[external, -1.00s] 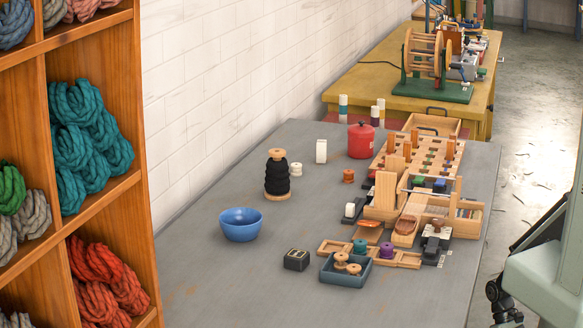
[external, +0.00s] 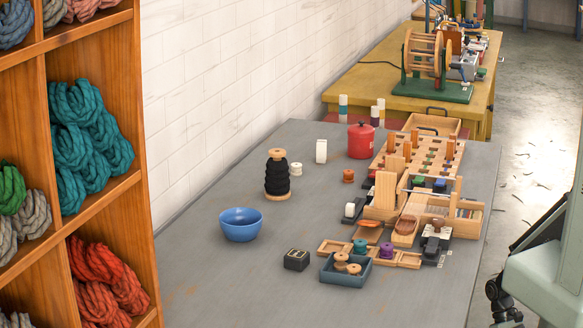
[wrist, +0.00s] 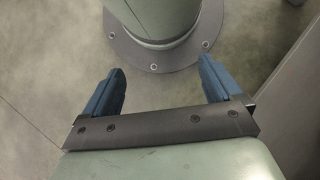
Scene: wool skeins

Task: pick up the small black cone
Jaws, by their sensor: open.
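A black cone of yarn (external: 277,181) with a wooden top and a wooden base stands upright on the grey table, behind the blue bowl. It is the only black cone that I can make out. My gripper (wrist: 162,85) shows in the wrist view with its two blue fingers wide apart and nothing between them. It points down at the floor beside my own base, away from the table. In the external view, only part of my arm shows at the right edge, and the fingers cannot be made out clearly there.
A blue bowl (external: 240,224) stands in front of the cone, and a small pale spool (external: 296,169) is close to its right. A black box (external: 296,260), a blue-grey tray (external: 345,271) and wooden racks crowd the right side. The table's front left (external: 215,285) is clear.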

